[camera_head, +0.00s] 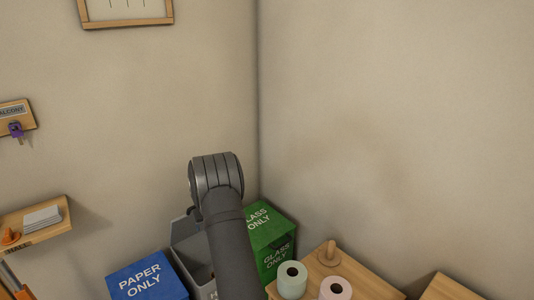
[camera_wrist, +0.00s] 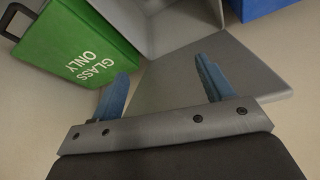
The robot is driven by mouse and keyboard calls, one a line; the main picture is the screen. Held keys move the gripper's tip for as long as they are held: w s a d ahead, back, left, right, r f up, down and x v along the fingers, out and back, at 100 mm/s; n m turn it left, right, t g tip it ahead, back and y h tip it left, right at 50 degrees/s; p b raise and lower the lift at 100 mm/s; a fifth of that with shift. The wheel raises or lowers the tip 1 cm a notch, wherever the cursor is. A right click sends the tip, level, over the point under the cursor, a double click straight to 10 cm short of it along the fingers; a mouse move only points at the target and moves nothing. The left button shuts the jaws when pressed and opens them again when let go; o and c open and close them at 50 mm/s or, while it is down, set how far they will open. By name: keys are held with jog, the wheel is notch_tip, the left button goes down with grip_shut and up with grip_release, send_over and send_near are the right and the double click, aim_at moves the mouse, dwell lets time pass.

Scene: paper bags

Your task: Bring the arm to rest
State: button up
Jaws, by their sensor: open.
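My gripper (camera_wrist: 160,88) shows in the wrist view with its two blue fingers spread apart and nothing between them. Beyond the fingers are a grey panel (camera_wrist: 200,75) and a grey bin (camera_wrist: 180,22). In the head view my dark arm rises in front of the bins, and my gripper itself cannot be made out there. The grey bin (camera_head: 186,245) is partly hidden behind my arm.
A green glass bin (camera_head: 272,235) stands right of my arm, a blue paper bin (camera_head: 147,278) left. A shelf (camera_head: 38,222) hangs left.

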jog(key=x, duration=1.6)
jog(key=shift+f, duration=0.4)
jog(key=shift+w+a, duration=0.1)
jog(key=shift+r, duration=0.1)
jog(key=v, duration=1.7)
jog(key=x, duration=1.8)
notch_tip(320, 180, up, 7)
jog(key=w+d+r+m+h, duration=0.1)
jog(key=d+r+m, duration=0.2)
jog(key=d, duration=0.9)
jog(key=d+r+m+h, duration=0.2)
jog(key=d+m, duration=0.3)
jog(key=d, duration=0.7)
jog(key=w+d+r+m+h, duration=0.1)
jog(key=d+r+m, duration=0.2)
jog(key=d, duration=0.9)
jog(key=shift+w+d+r+m, duration=0.25)
jog(key=shift+w+r+m, duration=0.15)
jog(key=shift+r, duration=0.45)
